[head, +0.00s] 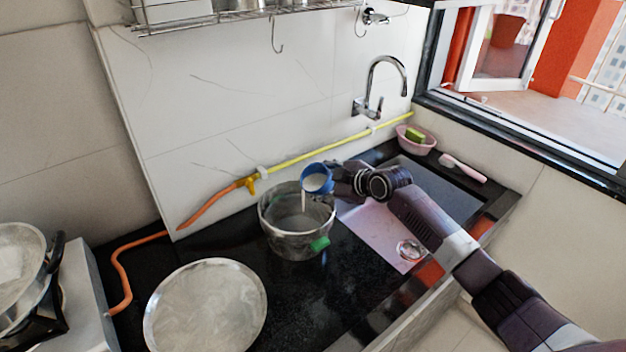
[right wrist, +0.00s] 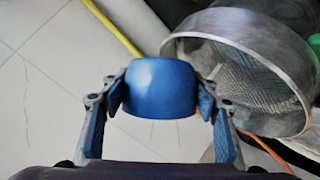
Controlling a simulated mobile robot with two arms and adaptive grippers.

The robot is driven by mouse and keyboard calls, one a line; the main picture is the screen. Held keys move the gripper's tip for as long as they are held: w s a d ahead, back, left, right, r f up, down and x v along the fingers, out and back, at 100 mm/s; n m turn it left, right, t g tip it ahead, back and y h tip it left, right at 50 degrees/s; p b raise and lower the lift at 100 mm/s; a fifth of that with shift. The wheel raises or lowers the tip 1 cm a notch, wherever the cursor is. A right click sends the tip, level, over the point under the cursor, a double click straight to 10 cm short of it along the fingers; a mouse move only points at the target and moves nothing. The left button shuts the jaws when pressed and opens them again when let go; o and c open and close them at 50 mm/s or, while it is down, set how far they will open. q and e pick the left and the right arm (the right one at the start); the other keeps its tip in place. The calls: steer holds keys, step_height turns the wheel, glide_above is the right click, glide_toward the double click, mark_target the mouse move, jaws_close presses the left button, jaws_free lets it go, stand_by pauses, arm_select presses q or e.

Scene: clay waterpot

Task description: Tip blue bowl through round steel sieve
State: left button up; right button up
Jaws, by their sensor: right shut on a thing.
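The blue bowl (head: 327,172) is tilted high on the right side of the round steel sieve (head: 277,236), with its mouth toward the left. A whitish stream hangs from the bowl's lip down into the sieve. My right gripper (head: 336,180) is shut on the bowl. In the right wrist view the bowl (right wrist: 160,84) sits between both fingers (right wrist: 160,100), and the sieve (right wrist: 228,22) lies beyond it to the right with its mesh showing. What is under the sieve is hidden. My left gripper is not in view.
A green piece (head: 320,244) sits at the sieve's front. A wide steel plate (head: 205,310) lies at front left. A sink (head: 375,225), a tap (head: 385,75) and a pink basket (head: 417,143) are to the right. A yellow-orange hose (head: 300,157) runs along the wall.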

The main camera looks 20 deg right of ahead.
stand_by(0.6)
steer(key=shift+a+r+n+h+p, duration=0.15)
steer(key=shift+n+h+p, duration=0.2)
steer(key=shift+p, duration=0.35)
stand_by(0.5)
steer(key=shift+n+t+h+p, duration=0.3)
steer(key=shift+n+h+p, duration=0.05)
steer(key=shift+p, duration=0.1)
steer(key=shift+p, duration=0.3)
stand_by(0.4)
steer(key=shift+s+a+n+h, duration=0.1)
steer(key=shift+a+n+h, duration=0.05)
steer(key=shift+n+h, duration=0.35)
steer(key=shift+t+p, duration=0.3)
steer(key=shift+p, duration=0.05)
